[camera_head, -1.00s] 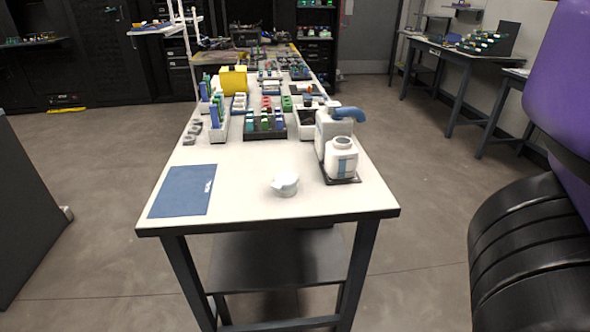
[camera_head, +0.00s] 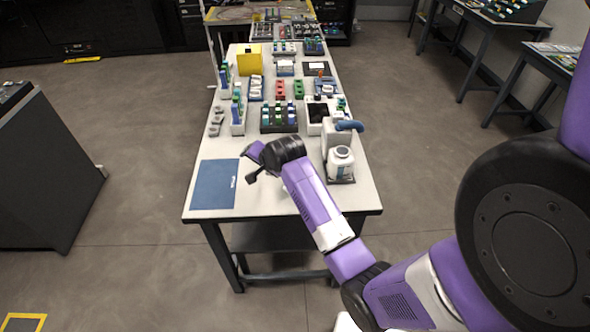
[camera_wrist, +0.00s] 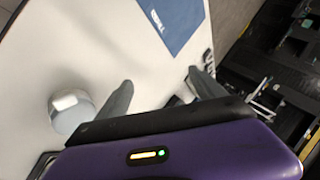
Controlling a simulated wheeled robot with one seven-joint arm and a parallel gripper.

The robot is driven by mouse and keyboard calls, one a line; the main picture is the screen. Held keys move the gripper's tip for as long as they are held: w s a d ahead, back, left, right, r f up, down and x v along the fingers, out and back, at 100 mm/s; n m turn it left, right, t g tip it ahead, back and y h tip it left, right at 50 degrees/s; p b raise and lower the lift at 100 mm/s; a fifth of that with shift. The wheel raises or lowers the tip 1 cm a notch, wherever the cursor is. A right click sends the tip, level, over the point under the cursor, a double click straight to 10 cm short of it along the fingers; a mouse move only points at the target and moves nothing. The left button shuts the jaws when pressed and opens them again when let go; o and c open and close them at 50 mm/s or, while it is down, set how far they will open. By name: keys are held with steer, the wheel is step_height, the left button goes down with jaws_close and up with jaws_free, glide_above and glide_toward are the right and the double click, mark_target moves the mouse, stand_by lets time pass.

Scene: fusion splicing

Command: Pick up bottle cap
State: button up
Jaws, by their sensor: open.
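The bottle cap (camera_wrist: 72,111), a short white and pale-grey round piece, sits on the white table top in the wrist view. It is left of the near-left finger and outside the jaws. In the head view my arm hides it. My gripper (camera_wrist: 158,90) is open, with its two dark fingers spread and nothing visible between them. In the head view my gripper (camera_head: 251,165) is over the table, beside the blue mat's right edge.
A blue mat (camera_head: 214,186) lies at the table's front left. A white bottle (camera_head: 340,160) and dispenser with a blue spout (camera_head: 349,126) stand at the right. Several racks and trays (camera_head: 279,118) fill the table farther back.

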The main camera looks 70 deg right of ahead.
steer(key=s+m+g+y+p, duration=0.1)
steer(key=s+m+g, duration=0.1)
steer(key=s+m, duration=0.1)
steer(key=s+r+m+g+y+p, duration=0.1)
steer(key=s+m+g+y, duration=0.1)
steer(key=s+m, duration=0.1)
steer(key=s+d+m+g+y, duration=0.1)
steer(key=s+m+g+y, duration=0.1)
steer(key=s+m, duration=0.1)
steer(key=shift+s+d+r+g+p, duration=0.1)
steer(key=shift+s+r+g+p, duration=0.1)
steer(key=shift+s, duration=0.25)
steer(key=shift+s+r+g+p, duration=0.2)
steer(key=shift+s, duration=0.2)
steer(key=shift+s+f, duration=0.15)
steer(key=shift+f, duration=0.95)
steer(key=shift+s+f+p, duration=0.15)
steer(key=shift+f+p, duration=0.5)
steer(key=shift+f, duration=2.15)
steer(key=shift+c, duration=0.5)
steer(key=c, duration=1.2)
steer(key=shift+c, duration=0.2)
